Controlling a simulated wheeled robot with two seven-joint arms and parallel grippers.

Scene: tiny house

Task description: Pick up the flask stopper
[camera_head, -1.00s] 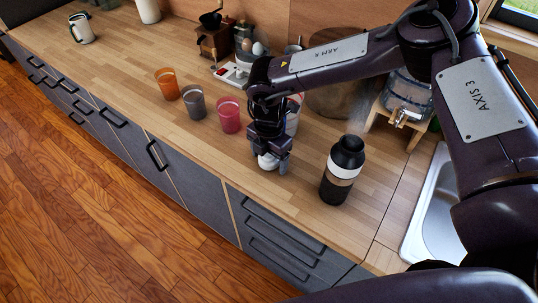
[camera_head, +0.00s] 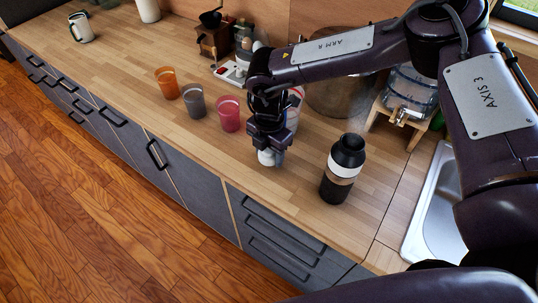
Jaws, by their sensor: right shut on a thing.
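My right gripper (camera_head: 268,153) is low over the wooden counter, shut on a small whitish thing, the flask stopper (camera_head: 266,158). Only the lower part of the stopper shows below the fingers. I cannot tell whether it still touches the counter. A black flask with a pale band (camera_head: 342,170) stands upright to the right of the gripper, apart from it. My left gripper is not in view.
Orange (camera_head: 167,83), grey (camera_head: 194,101) and pink (camera_head: 229,114) cups stand left of my right gripper. A white container partly shows behind it. A glass dispenser (camera_head: 411,95) on a wooden stand and a sink (camera_head: 436,215) are at the right. The counter (camera_head: 215,155) is clear at the front.

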